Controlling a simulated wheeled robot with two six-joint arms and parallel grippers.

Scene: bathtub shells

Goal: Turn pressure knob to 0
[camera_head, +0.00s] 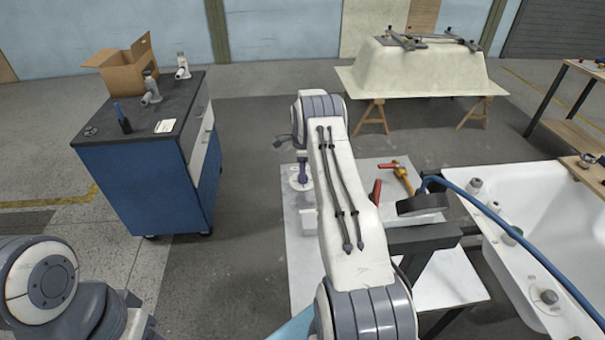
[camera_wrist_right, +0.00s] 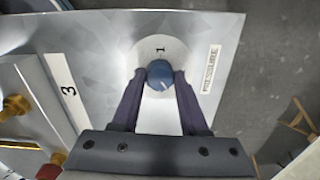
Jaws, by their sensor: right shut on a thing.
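The blue pressure knob (camera_wrist_right: 160,73) sits on a round pale dial on a metal panel (camera_wrist_right: 110,45) in the right wrist view. A white mark shows on the knob's lower right part. The digit 1 stands above it on the dial; no 0 is visible. A label reading PRESSURE (camera_wrist_right: 211,70) is to its right. My right gripper (camera_wrist_right: 159,80) has a dark finger on each side of the knob and is shut on it. In the head view my right gripper (camera_head: 301,172) is at the panel, and the knob is hidden there.
A white tub shell (camera_head: 545,240) with a blue hose is further right. A blue cabinet (camera_head: 150,185) stands left, with clear floor between it and the panel.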

